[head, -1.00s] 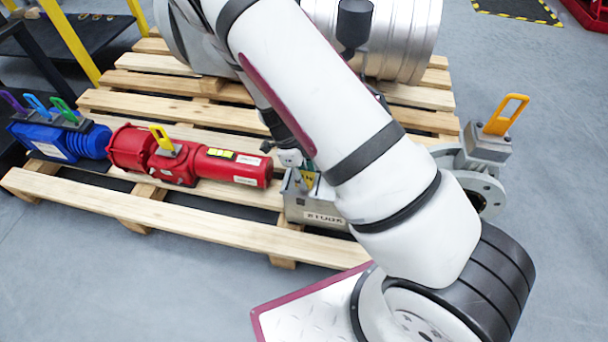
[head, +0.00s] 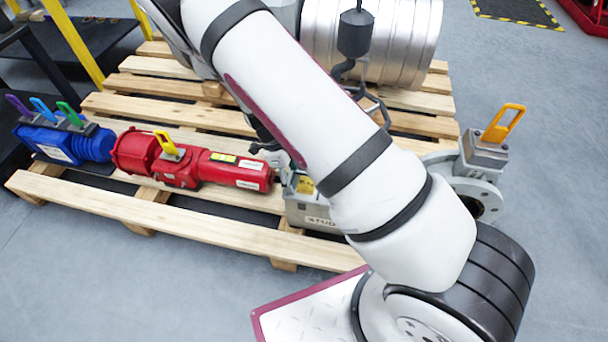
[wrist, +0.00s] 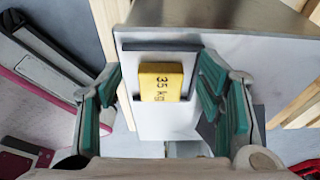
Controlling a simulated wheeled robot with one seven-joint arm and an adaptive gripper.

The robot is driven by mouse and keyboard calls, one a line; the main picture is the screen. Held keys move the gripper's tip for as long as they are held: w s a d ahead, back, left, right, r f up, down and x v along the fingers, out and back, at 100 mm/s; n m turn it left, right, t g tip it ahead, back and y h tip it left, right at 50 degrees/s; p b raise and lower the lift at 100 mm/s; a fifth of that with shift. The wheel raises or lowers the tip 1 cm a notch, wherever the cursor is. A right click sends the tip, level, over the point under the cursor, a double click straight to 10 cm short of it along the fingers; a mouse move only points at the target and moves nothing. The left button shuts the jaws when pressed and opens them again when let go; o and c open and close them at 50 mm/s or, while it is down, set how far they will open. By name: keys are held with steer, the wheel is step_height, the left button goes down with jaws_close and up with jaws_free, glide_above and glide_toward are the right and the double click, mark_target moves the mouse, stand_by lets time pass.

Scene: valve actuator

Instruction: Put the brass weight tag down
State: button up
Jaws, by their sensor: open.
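The brass weight tag (wrist: 162,82), a yellow block marked "35 kg", rests in a shallow recess of a pale metal holder (wrist: 165,121) in the wrist view. In the head view the tag (head: 305,184) shows as a yellow patch on top of the grey box labelled STUDS (head: 312,217), partly behind my arm. My gripper (wrist: 160,103) is open, with its teal-padded fingers apart on either side of the tag and not touching it. In the head view the gripper is mostly hidden behind my arm.
A red actuator (head: 190,165) with a yellow handle lies left of the box on the wooden pallet (head: 190,222). A blue actuator (head: 62,142) is farther left. A grey valve (head: 478,170) with an orange handle stands right. A silver drum (head: 395,45) is behind.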

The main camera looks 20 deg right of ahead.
steer(key=w+a+p, duration=0.2)
steer(key=w+a, duration=0.3)
steer(key=a, duration=0.2)
steer(key=s+d+r+n+y, duration=0.1)
steer(key=s+r+n, duration=0.3)
steer(key=r, duration=0.7)
steer(key=s+d+r+n+y, duration=0.1)
steer(key=s+r+n+y, duration=0.2)
steer(key=r, duration=0.8)
steer(key=s+d+r+n, duration=0.1)
steer(key=s+r+n, duration=0.35)
steer(key=r, duration=0.65)
steer(key=s+d+r+n, duration=0.2)
steer(key=s+r+n, duration=0.1)
steer(key=s, duration=0.5)
steer(key=s+d+r+n+t+h, duration=0.1)
steer(key=s+d+r+n, duration=0.1)
steer(key=s+n, duration=0.3)
steer(key=s+d+r+n, duration=0.3)
steer(key=s+n, duration=0.1)
steer(key=s, duration=0.9)
steer(key=shift+s+r+n+t, duration=0.2)
steer(key=shift+r+n+t, duration=0.1)
steer(key=shift+n+t, duration=0.1)
